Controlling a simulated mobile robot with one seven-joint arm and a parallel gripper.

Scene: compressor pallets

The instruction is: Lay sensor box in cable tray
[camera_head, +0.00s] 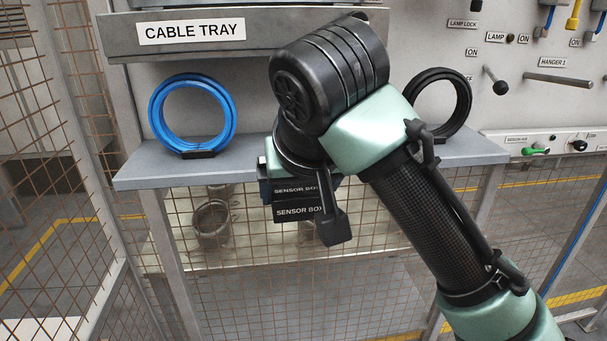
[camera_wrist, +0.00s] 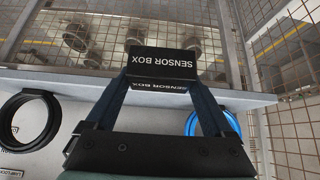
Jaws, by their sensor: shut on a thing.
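The sensor box is a small black box with white SENSOR BOX lettering; it shows in the wrist view (camera_wrist: 162,66) and, below my wrist, in the head view (camera_head: 297,212). My gripper (camera_wrist: 163,84) is shut on it, with one dark finger on each side. In the head view my wrist hides most of the fingers. The box hangs by the front edge of the grey shelf, clear of the floor. The cable tray (camera_head: 262,24) is the grey, labelled ledge above the shelf at upper left; its inside cannot be seen.
A blue cable coil (camera_head: 160,116) and a black coil (camera_head: 467,105) stand on the grey shelf (camera_head: 150,172). Wire mesh (camera_head: 60,150) stands at left and below the shelf. The wall at right carries a lamp switch, hanger rod (camera_head: 558,80) and a connector panel (camera_head: 548,142).

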